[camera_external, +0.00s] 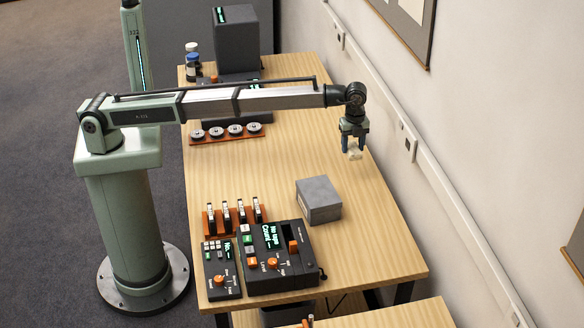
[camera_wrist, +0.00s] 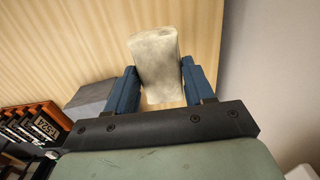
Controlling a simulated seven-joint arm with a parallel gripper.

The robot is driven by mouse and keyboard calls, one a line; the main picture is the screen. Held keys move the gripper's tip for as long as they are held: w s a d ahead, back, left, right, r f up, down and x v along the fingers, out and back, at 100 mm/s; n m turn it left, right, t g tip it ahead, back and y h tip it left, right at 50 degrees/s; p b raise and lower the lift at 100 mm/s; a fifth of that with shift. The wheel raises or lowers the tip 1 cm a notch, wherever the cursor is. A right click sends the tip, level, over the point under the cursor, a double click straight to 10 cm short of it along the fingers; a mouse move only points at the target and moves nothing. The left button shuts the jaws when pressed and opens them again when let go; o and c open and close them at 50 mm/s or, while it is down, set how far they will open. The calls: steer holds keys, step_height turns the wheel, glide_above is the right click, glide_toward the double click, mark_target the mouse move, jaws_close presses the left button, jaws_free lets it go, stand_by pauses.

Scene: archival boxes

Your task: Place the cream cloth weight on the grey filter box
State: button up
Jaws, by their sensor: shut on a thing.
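The cream cloth weight (camera_external: 354,154) is between the fingers of my gripper (camera_external: 354,142), above the table's right part. In the wrist view the weight (camera_wrist: 156,62) is a pale, mottled block, and the blue fingers of my gripper (camera_wrist: 160,88) are shut on its sides. The grey filter box (camera_external: 319,199) stands on the table, nearer the camera and a little left of my gripper. In the wrist view part of the box (camera_wrist: 88,98) shows left of the left finger. The weight and the box are apart.
A black control unit (camera_external: 276,258) with dials, a smaller keypad unit (camera_external: 221,268) and an orange rack (camera_external: 233,214) stand left of the box. A dark tall device (camera_external: 238,40), small bottles (camera_external: 192,60) and a strip of round pieces (camera_external: 226,132) are further back. The table's middle is clear.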

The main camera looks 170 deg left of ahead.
steer(key=w+d+r+m, duration=0.1)
steer(key=w+d+r, duration=0.25)
steer(key=w, duration=0.35)
steer(key=w+d+r+m, duration=0.1)
steer(key=w+d+r, duration=0.1)
steer(key=w+d, duration=0.3)
step_height(320, 180, up, 2)
steer(key=n, duration=0.2)
glide_above(319, 191)
steer(key=shift+d+f, duration=0.1)
steer(key=shift+f, duration=4.45)
steer(key=shift+f, duration=0.15)
steer(key=o, duration=1.4)
steer(key=shift+c, duration=0.2)
step_height(319, 191, up, 12)
steer(key=shift+r, duration=0.2)
